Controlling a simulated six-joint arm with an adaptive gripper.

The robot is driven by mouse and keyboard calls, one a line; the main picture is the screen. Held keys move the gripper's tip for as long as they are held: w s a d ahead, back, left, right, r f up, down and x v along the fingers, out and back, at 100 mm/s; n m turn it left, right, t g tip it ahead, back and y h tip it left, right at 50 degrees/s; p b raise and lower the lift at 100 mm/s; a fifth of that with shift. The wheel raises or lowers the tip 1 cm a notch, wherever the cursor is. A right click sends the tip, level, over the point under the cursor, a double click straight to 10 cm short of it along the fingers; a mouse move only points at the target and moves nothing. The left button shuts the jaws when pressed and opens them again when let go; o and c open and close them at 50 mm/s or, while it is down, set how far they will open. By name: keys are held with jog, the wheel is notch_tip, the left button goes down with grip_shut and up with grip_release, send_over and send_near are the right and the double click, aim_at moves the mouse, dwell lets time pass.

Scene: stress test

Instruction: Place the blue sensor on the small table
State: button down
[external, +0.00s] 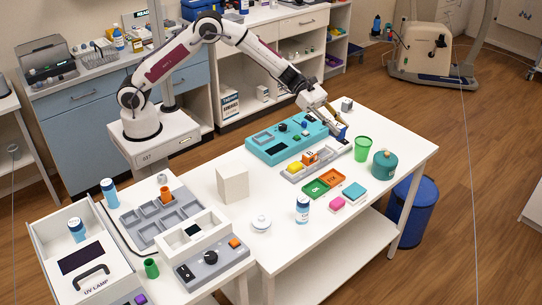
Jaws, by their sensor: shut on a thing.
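My gripper (338,130) is at the far right end of a grey slotted tray (322,158), low over the white work table (395,208). It is shut on a small blue block, the blue sensor (342,131), which is partly hidden by the fingers. I cannot tell whether the sensor still touches the tray.
A teal panel (262,152) lies behind the tray. A green cup (363,149), teal pot (384,164) and green and orange trays (316,187) stand nearby. A white box (232,184), white bottle (302,209) and lidded dish (261,223) stand toward the left. Bare tabletop shows at the front right.

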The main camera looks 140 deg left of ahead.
notch_tip(320, 180, down, 5)
jog(key=w+a, duration=0.1)
jog(key=a, duration=0.1)
jog(key=shift+w+a+f, duration=0.2)
jog(key=shift+w+a, duration=0.15)
jog(key=shift+w, duration=0.05)
jog(key=shift+f, duration=3.1)
jog(key=shift+f, duration=0.1)
jog(key=shift+f, duration=1.8)
jog(key=shift+f, duration=0.1)
jog(key=c, duration=1.7)
grip_release()
